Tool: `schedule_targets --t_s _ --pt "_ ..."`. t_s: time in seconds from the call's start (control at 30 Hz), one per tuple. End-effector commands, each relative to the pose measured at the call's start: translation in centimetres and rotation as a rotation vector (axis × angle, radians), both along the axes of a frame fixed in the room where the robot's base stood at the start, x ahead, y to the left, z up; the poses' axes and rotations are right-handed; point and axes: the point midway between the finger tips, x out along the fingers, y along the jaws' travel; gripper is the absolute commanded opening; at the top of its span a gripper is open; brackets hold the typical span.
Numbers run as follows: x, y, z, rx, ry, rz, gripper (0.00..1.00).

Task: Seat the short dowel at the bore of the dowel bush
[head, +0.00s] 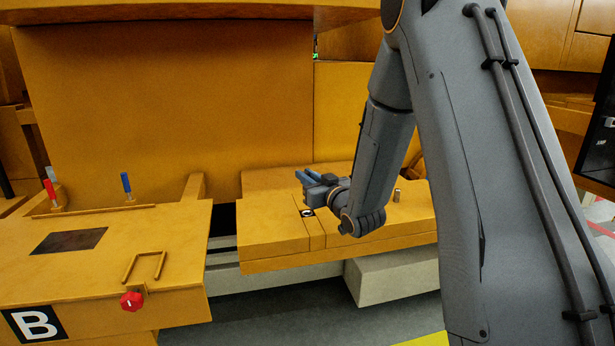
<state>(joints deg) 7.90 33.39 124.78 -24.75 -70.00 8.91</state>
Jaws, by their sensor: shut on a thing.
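My gripper (306,180) is over the orange bench block (270,232), in the middle of the head view. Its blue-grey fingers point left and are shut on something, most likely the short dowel. The held thing is too small and too hidden by the fingers to make out. A small pale ring with a dark centre (307,212), which looks like the dowel bush, lies on the block just below the fingers. I cannot tell whether the held thing touches it.
A small brownish peg (397,195) stands on the block right of my wrist. A blue-topped peg (126,184) stands behind. A dark gap separates bench and block.

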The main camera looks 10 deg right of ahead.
Motion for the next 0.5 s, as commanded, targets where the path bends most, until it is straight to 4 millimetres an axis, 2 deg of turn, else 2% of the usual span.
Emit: schedule_targets --t_s 0.17,0.5 --pt "-0.5 -0.3 0.1 0.0 0.0 -0.002 0.0" --pt "-0.4 -0.4 -2.9 0.0 0.001 -0.005 0.0"
